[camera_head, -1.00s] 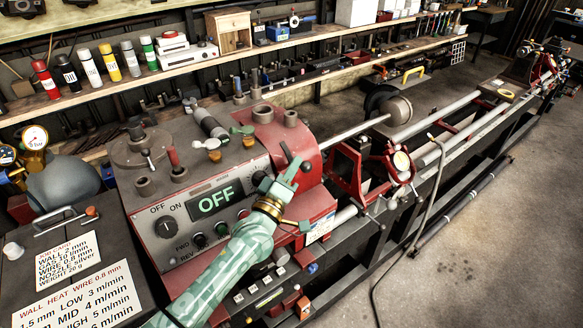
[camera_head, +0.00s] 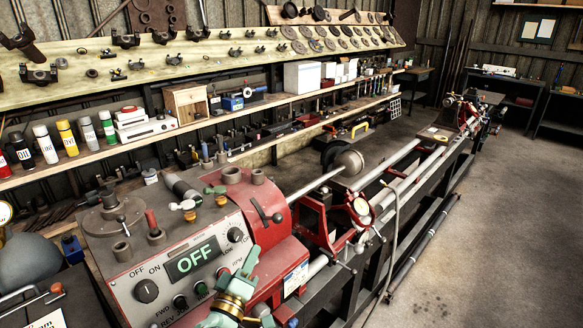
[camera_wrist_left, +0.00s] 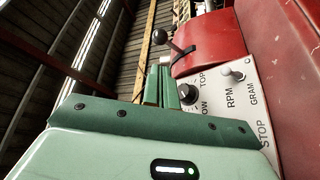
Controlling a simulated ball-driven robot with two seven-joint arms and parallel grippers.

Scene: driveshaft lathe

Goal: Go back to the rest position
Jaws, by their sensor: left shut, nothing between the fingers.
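My left gripper (camera_head: 246,268) shows at the bottom of the head view, in front of the lower right of the lathe's control panel (camera_head: 152,265). It is pale green with a gold ring behind it. Its fingers are shut and hold nothing; the left wrist view shows them close together (camera_wrist_left: 161,86). The panel's display (camera_head: 193,259) reads OFF. In the left wrist view the fingers overlap the panel's edge beside a black knob (camera_wrist_left: 188,94); I cannot tell whether they touch it. My right gripper is in neither view.
Shelves with bottles (camera_head: 67,138) and tools line the wall. The concrete floor (camera_head: 470,250) at right is mostly clear.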

